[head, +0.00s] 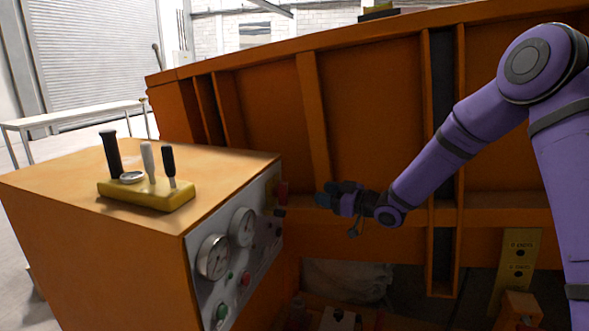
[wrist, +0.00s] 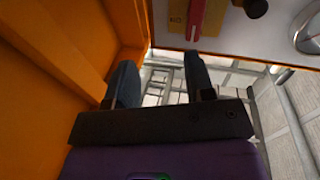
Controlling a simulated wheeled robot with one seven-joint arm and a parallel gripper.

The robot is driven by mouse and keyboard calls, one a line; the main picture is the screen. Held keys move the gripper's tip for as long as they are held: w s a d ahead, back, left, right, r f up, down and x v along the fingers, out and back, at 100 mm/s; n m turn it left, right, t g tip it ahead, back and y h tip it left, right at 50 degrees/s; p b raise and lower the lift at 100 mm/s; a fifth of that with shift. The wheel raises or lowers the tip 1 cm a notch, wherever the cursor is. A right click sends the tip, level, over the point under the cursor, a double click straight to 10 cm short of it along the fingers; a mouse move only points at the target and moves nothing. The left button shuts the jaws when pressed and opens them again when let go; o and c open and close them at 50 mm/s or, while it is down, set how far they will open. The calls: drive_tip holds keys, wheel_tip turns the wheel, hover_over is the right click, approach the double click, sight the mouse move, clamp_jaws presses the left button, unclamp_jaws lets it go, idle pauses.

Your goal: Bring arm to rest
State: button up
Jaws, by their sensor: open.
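My purple arm reaches in from the right of the head view, bent at the elbow. My gripper (head: 328,197) is beside the front panel of the orange control box, in front of the ribbed orange wall. In the wrist view the two dark fingers of my gripper (wrist: 160,78) stand apart with nothing between them. A red lever (wrist: 197,18) on a yellow plate shows just beyond the fingertips; it also appears in the head view (head: 282,190), left of my gripper. I see no contact between them.
The orange control box (head: 50,190) carries a yellow lever block (head: 150,197), gauges (head: 213,256) and buttons. The orange ribbed wall (head: 370,100) stands close behind my arm. A yellow plate (head: 517,262) is at lower right. A white table (head: 75,117) stands far left.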

drive_tip(key=s+d+r+m+t+h, duration=0.1)
drive_tip(key=s+d+r+m+h, duration=0.6)
drive_tip(key=s+d+r+h, duration=0.8)
drive_tip(key=s+d+m+g, duration=0.2)
drive_tip(key=s+d+m, duration=0.1)
drive_tip(key=s, duration=1.1)
drive_tip(key=s+d+r+m+g, duration=0.1)
drive_tip(key=s+d+m+g, duration=0.1)
drive_tip(key=s, duration=1.2)
drive_tip(key=shift+s+d+m+g, duration=0.3)
drive_tip(key=shift+d+m+g, duration=0.1)
drive_tip(key=shift+m+g, duration=0.25)
drive_tip(key=shift+o, duration=0.2)
